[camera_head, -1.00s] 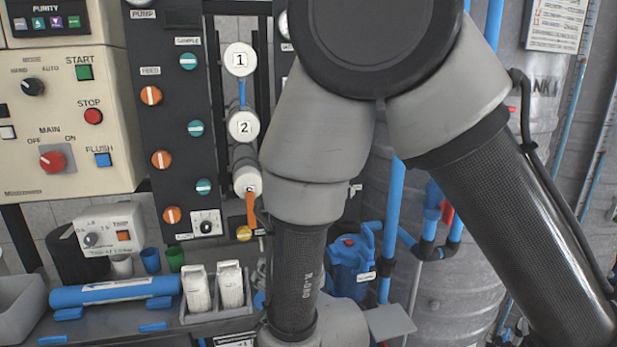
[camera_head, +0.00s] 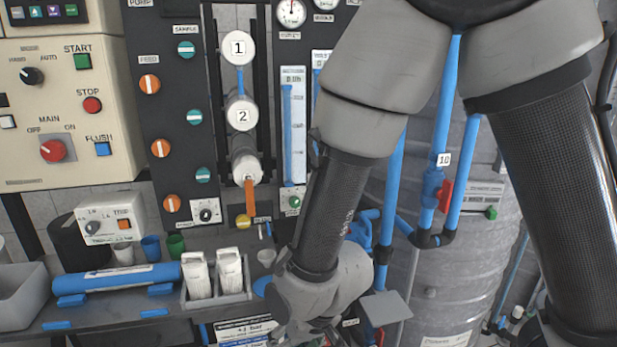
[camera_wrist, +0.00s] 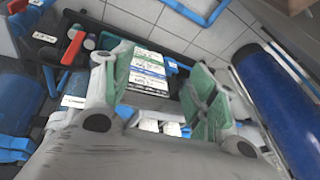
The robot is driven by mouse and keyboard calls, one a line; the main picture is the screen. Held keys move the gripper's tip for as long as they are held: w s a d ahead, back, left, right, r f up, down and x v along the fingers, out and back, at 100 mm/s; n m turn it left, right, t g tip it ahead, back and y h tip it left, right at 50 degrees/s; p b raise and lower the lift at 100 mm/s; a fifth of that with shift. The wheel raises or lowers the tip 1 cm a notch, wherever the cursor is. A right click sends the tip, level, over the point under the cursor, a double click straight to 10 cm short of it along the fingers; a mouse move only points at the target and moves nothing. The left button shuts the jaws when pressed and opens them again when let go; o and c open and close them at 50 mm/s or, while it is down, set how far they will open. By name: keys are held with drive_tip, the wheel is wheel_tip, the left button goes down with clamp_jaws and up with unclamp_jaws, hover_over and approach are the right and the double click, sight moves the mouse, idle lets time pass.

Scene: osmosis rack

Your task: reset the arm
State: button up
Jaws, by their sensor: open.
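My arm reaches across the right half of the head view, with its wrist low at the centre. My gripper (camera_wrist: 155,95) shows in the wrist view with its two green-padded fingers spread wide apart. Nothing is held between them. Beyond the fingers a white printed label (camera_wrist: 150,68) lies on a dark surface. In the head view the fingertips are out of sight at or below the bottom edge.
A control panel (camera_head: 20,150) and the osmosis rack (camera_head: 172,100) stand on the left and centre. A bench (camera_head: 110,312) holds a blue cartridge (camera_head: 125,278) and white bottles (camera_head: 230,272). Blue pipes (camera_head: 392,185) and a grey tank (camera_head: 470,270) are behind my arm.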

drive_tip(key=d+r+m+h, duration=0.1)
drive_tip(key=d+r, duration=0.8)
drive_tip(key=d, duration=0.4)
drive_tip(key=s+d+r+m+t+h, duration=0.1)
drive_tip(key=d+r+m, duration=0.1)
drive_tip(key=d+r, duration=0.7)
drive_tip(key=d+r+m+t+h, duration=0.1)
drive_tip(key=d+r+m, duration=0.1)
drive_tip(key=d+r, duration=0.7)
drive_tip(key=d, duration=0.8)
drive_tip(key=shift+s+d+r+h, duration=0.15)
drive_tip(key=shift+s+r+h, duration=0.15)
drive_tip(key=shift+s+r, duration=0.1)
